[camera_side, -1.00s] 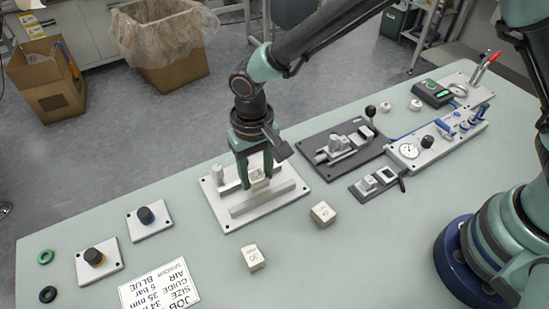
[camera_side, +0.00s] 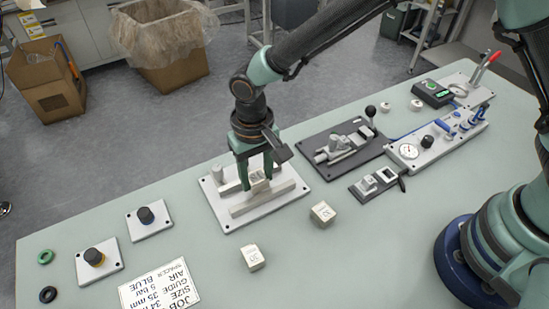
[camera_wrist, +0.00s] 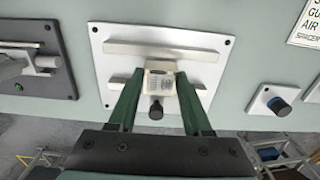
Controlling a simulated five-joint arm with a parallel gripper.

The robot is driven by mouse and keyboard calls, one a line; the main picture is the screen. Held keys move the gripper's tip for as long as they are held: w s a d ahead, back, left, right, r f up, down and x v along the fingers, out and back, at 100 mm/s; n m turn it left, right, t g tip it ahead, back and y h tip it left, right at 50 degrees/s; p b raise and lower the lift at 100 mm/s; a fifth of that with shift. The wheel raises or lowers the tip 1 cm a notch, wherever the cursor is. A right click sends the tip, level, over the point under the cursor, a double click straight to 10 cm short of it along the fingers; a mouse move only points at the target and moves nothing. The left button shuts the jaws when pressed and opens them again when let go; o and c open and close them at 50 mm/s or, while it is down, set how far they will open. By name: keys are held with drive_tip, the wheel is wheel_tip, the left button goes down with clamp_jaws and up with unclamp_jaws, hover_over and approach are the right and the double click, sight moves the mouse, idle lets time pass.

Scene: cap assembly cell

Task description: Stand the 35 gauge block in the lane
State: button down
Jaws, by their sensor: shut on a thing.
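My gripper (camera_side: 259,178) is shut on a small pale gauge block (camera_side: 259,185). In the wrist view the gripper (camera_wrist: 158,75) has a green finger on each side of the block (camera_wrist: 160,83); its marking is too small to read surely. The white lane plate (camera_side: 226,219) lies under it, with two parallel rails, and the plate also shows in the wrist view (camera_wrist: 215,35). The block is at the lane between the rails, roughly upright. Whether it touches the plate floor I cannot tell.
Two other pale marked blocks stand on the bench, one (camera_side: 253,257) at the front and one (camera_side: 322,213) right of the plate. A dark clamp fixture (camera_side: 345,148) is close on the right. A job card (camera_side: 158,287) lies front left.

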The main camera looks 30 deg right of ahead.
drive_tip(key=shift+f, duration=1.1)
idle(0.7)
drive_tip(key=shift+c, duration=1.3)
unclamp_jaws()
wheel_tip(320, 180, up, 12)
drive_tip(key=shift+f, duration=0.1)
drive_tip(key=d+r+t+y, duration=0.1)
drive_tip(key=d+r, duration=0.4)
drive_tip(key=d, duration=0.2)
drive_tip(key=d+r+t, duration=0.1)
drive_tip(key=d+r, duration=0.4)
drive_tip(key=d, duration=0.2)
drive_tip(key=s+d+r+t+h, duration=0.1)
drive_tip(key=s+d+t, duration=0.2)
drive_tip(key=s+d, duration=0.4)
drive_tip(key=d, duration=0.7)
drive_tip(key=shift+s+r+t, duration=0.2)
drive_tip(key=shift+r+t, duration=0.1)
drive_tip(key=shift+r, duration=0.05)
